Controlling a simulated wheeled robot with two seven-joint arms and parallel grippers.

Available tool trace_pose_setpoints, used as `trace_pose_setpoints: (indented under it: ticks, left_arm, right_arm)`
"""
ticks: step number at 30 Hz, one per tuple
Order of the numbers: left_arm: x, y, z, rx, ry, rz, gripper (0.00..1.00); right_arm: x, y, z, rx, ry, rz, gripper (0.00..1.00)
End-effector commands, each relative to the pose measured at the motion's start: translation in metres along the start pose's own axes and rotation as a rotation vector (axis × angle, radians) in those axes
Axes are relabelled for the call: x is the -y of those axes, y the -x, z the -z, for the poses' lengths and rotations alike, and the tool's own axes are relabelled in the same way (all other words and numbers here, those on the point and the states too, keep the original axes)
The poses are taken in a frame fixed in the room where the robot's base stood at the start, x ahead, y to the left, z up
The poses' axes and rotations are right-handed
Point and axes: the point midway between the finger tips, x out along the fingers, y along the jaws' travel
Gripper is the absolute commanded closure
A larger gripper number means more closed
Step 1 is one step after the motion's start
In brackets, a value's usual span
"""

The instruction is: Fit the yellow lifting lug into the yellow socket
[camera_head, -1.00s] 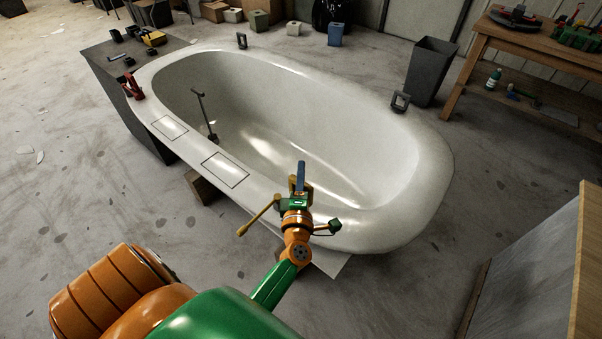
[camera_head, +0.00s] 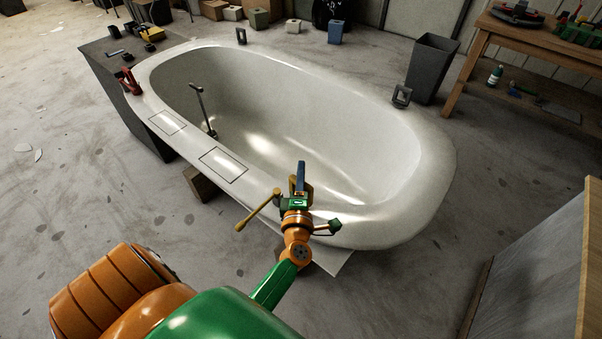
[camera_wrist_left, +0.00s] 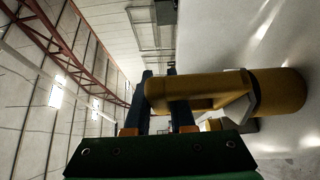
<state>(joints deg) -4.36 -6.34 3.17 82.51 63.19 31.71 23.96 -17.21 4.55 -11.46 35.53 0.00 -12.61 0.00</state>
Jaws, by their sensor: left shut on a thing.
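Whether that end touches anything, I cannot tell. I cannot make out a yellow socket. My right gripper is not in view.
Dark square rings (camera_head: 401,96) stand on the far rim. A red tool (camera_head: 130,82) is at the left end, beside a dark table (camera_head: 118,60) with small items. A dark T-shaped bar (camera_head: 203,111) is inside the mould. A bin (camera_head: 431,68) and workbench (camera_head: 480,45) stand behind.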

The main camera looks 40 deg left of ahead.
Motion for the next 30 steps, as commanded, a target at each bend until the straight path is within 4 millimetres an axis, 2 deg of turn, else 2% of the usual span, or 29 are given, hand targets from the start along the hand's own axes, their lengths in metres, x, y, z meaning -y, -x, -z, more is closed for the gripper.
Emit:
trace_pose_setpoints:
  ticks: [7, 8, 11, 12, 21, 30]
  left_arm:
    - [0.007, 0.0, 0.0, 0.0, 0.0, -0.001, 1.0]
    - [0.006, 0.0, 0.0, 0.0, 0.0, -0.001, 0.72]
    - [0.006, 0.0, 0.0, 0.0, 0.0, -0.001, 0.45]
    - [0.006, 0.0, 0.0, 0.0, 0.0, 0.0, 0.43]
    - [0.007, 0.005, 0.0, 0.001, 0.0, 0.002, 0.43]
    - [0.008, 0.063, 0.0, 0.001, 0.0, 0.003, 0.43]
  right_arm:
    - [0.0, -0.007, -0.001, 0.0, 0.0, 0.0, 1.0]
    - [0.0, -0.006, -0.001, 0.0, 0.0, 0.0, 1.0]
    - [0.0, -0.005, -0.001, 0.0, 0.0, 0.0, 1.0]
    - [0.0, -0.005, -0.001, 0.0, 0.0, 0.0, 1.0]
    - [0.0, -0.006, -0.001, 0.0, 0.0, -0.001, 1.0]
    - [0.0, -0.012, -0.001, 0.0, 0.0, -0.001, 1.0]
